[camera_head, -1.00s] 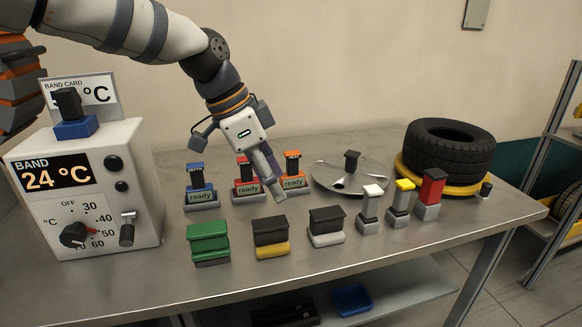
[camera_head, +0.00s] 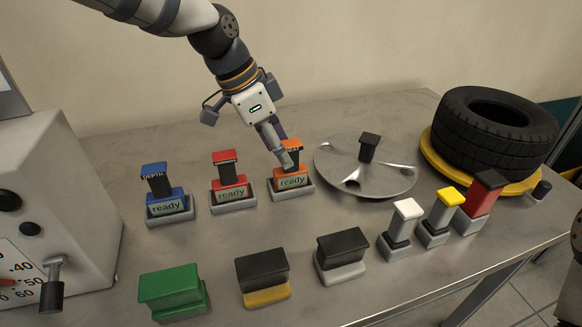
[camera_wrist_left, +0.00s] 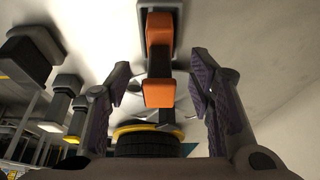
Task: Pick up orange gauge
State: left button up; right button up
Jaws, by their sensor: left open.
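The orange gauge (camera_head: 292,179) stands upright in a grey tray on the table, with a "ready" label on its front and a dark neck under an orange top. In the left wrist view the orange gauge (camera_wrist_left: 159,93) lies between the two open fingers, clear of both. My left gripper (camera_head: 279,155) is at the gauge's top, pointing down, and partly covers it in the head view; it also shows in the left wrist view (camera_wrist_left: 164,88). It is open and empty.
A red gauge (camera_head: 230,185) and a blue gauge (camera_head: 163,195) stand left of the orange one. A metal disc (camera_head: 390,180) with a dark knob is close to its right. Several coloured blocks line the front. A tyre (camera_head: 495,130) lies at the right.

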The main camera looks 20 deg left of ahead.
aim_at(294, 169)
pick_arm(q)
jog(key=x, duration=0.5)
jog(key=shift+w+d+r, duration=0.1)
jog(key=shift+d, duration=0.15)
pick_arm(e)
jog(key=shift+s+f, duration=0.15)
jog(key=shift+f, duration=0.05)
pick_arm(q)
grip_shut()
jog(key=shift+r, duration=0.1)
notch_tip(294, 169, up, 3)
jog(key=shift+w+r, duration=0.1)
jog(key=shift+r, duration=0.05)
jog(key=s+r+p, duration=0.1)
jog(key=s+r, duration=0.8)
jog(key=s, duration=0.5)
jog(key=shift+r+p, duration=0.35)
jog(key=shift+p, duration=0.05)
pick_arm(e)
jog(key=w+r+t, duration=0.1)
jog(key=w+r, duration=0.1)
jog(key=shift+w+r, duration=0.3)
jog(key=shift+w, duration=0.1)
pick_arm(q)
jog(key=shift+s+d, duration=0.1)
